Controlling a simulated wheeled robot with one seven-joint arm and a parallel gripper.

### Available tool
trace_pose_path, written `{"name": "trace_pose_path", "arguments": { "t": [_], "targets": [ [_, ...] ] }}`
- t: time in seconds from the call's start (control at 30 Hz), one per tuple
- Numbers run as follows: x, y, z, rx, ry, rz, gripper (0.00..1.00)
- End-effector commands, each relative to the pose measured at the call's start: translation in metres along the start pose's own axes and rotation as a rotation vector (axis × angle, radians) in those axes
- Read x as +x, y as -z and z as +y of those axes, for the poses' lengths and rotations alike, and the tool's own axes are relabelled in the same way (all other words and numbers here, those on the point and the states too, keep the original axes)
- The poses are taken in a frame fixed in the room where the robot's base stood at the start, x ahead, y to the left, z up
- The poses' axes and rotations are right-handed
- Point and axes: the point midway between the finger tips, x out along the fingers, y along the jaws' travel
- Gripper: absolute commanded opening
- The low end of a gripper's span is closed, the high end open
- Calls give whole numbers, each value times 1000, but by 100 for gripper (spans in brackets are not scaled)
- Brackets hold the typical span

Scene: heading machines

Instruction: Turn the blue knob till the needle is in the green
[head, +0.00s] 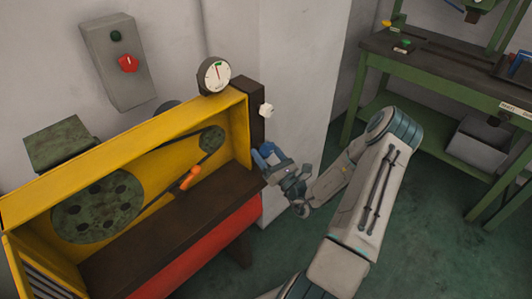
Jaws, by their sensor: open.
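A round white gauge (214,76) in a dark case stands on top of the machine's right end. Its face shows a small green mark near the top and a red mark, but the needle is too small to read surely. My gripper (265,155) is open beside the dark right end post, below a white knob. Blue shapes show at the gripper's tip, against the post. I cannot tell finger from blue knob there, nor whether they touch. No other blue knob shows on the machine.
The yellow machine (125,143) has an open front with a belt, a large green wheel (97,207) and an orange handle (190,178). The white knob (266,110) sits just above my gripper. A grey wall box (118,62) has a red knob. A green workbench (440,75) stands right.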

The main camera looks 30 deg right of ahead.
Motion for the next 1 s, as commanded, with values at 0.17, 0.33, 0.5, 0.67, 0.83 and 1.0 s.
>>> {"name": "trace_pose_path", "arguments": {
  "t": [0.17, 0.33, 0.5, 0.67, 0.83, 1.0],
  "targets": [
    [-26, 1, -1, 1, 4, 1, 70],
    [-66, 2, -1, 3, 6, 1, 70],
    [-102, 2, -1, 2, 5, 2, 70],
    [-125, 2, 0, 2, 3, 2, 70],
    [-135, 1, 0, 2, 2, 2, 70],
    [-136, 1, 1, 2, 0, 2, 70]
  ]
}}
